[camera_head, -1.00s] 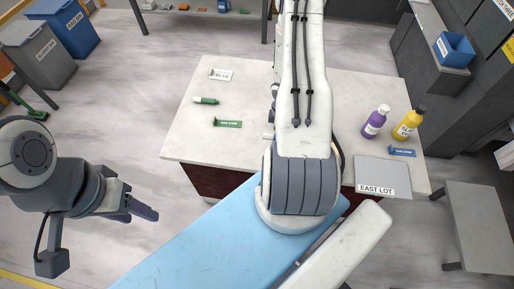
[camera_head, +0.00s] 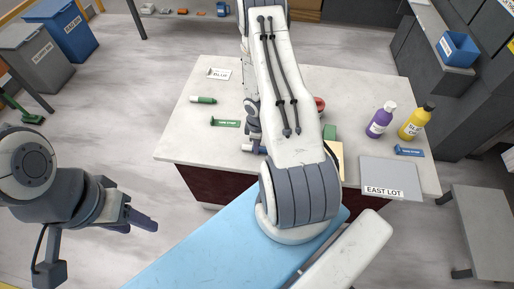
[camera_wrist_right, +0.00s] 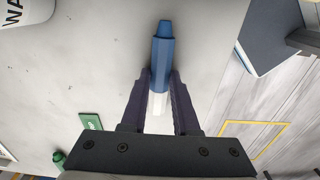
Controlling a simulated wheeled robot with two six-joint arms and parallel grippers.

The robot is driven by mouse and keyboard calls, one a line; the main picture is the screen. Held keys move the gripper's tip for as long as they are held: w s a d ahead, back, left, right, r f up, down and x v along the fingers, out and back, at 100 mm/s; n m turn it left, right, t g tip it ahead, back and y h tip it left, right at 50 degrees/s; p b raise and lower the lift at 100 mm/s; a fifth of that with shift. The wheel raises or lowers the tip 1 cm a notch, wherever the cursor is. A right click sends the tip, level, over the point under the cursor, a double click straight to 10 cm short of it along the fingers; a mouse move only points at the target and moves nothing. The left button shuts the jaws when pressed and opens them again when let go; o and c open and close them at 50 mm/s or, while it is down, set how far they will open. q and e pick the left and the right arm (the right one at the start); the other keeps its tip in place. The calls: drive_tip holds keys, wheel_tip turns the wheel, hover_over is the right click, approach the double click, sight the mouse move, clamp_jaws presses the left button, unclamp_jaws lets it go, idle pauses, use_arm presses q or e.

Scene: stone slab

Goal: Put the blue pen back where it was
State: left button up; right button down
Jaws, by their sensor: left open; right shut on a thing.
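The blue pen (camera_wrist_right: 163,50) has a blue body and a paler end. In the right wrist view my right gripper (camera_wrist_right: 161,82) is shut around it, and its blue end sticks out past the fingertips. My left gripper (camera_head: 142,219) is open and empty, off the table at the left.
My right arm hides the middle.

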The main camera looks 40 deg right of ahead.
drive_tip(key=shift+f, duration=0.1)
drive_tip(key=c, duration=0.7)
unclamp_jaws()
drive_tip(key=shift+o, duration=0.2)
drive_tip(key=shift+r, duration=0.2)
wheel_tip(320, 180, up, 12)
drive_tip(key=p, duration=1.2)
drive_tip(key=w+a+r+h, duration=0.1)
drive_tip(key=w+a+r, duration=0.1)
drive_tip(key=a+r, duration=0.7)
drive_tip(key=w+a+r, duration=0.2)
drive_tip(key=a+r, duration=0.5)
drive_tip(key=r, duration=0.5)
drive_tip(key=s+a+r+y, duration=0.1)
drive_tip(key=s+a+r, duration=0.6)
drive_tip(key=s, duration=0.3)
drive_tip(key=s+a+r+y, duration=0.1)
drive_tip(key=s+a+r, duration=0.5)
drive_tip(key=s+a, duration=0.2)
drive_tip(key=shift+s+r+m, duration=0.3)
drive_tip(key=shift+s+r, duration=0.05)
drive_tip(key=shift+s, duration=0.65)
